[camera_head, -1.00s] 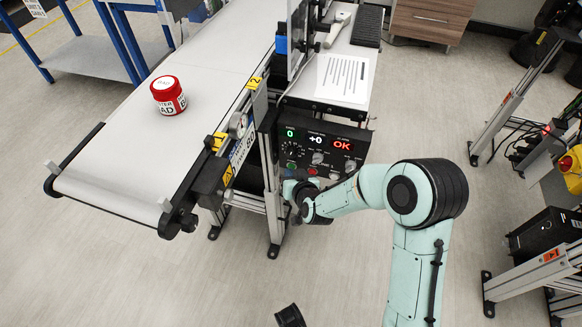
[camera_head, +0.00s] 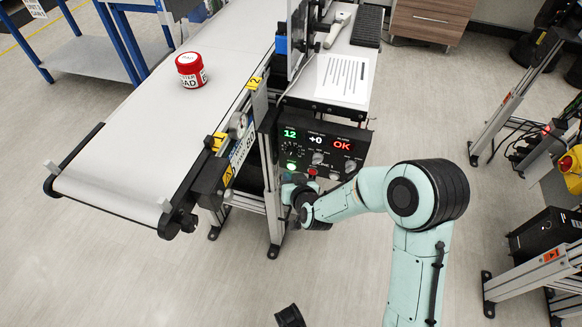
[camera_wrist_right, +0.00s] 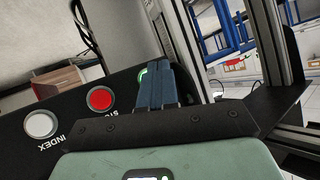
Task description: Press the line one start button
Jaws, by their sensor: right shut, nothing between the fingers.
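The black control panel (camera_head: 320,152) hangs under the side table beside the conveyor. Its green start button (camera_head: 291,166) is lit, and the speed display reads 12. My right gripper (camera_head: 290,184) is just below that button, partly hidden by its own wrist. In the right wrist view the closed blue-grey fingers (camera_wrist_right: 158,88) overlap the green-lit button (camera_wrist_right: 143,76), so most of it is hidden; I cannot tell whether they touch. The red stop button (camera_wrist_right: 100,98) and the white INDEX button (camera_wrist_right: 41,124) sit beside it.
A red and white jar (camera_head: 191,70) stands on the conveyor belt (camera_head: 130,130). A paper sheet (camera_head: 342,79) and a keyboard (camera_head: 367,26) lie on the table above the panel. Open floor lies in front. An aluminium frame (camera_head: 515,95) stands at right.

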